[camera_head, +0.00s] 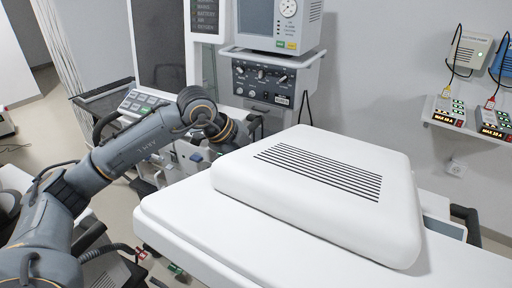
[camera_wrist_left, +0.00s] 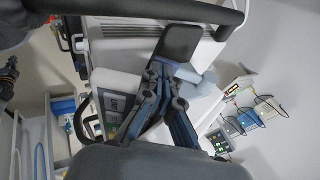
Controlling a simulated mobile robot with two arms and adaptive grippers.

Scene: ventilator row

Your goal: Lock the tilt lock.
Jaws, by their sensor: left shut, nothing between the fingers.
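My left arm comes in from the left in the head view. Its gripper (camera_head: 226,132) is beside the far left edge of the white ventilator housing, small and partly hidden. In the left wrist view the left gripper (camera_wrist_left: 160,72) is shut and empty, its fingers close together. A dark flat paddle-like part (camera_wrist_left: 181,42) shows just past the fingertips; I cannot tell whether they touch it. I cannot tell for sure which part is the tilt lock, or whether it is locked. My right gripper is in neither view.
A large white slotted housing (camera_head: 330,170) fills the front right. A ventilator with a monitor and knob panel (camera_head: 265,77) stands behind. A black bar (camera_wrist_left: 140,12) crosses the top of the wrist view. Small devices sit on a wall shelf (camera_head: 470,125) at right. Floor shows at left.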

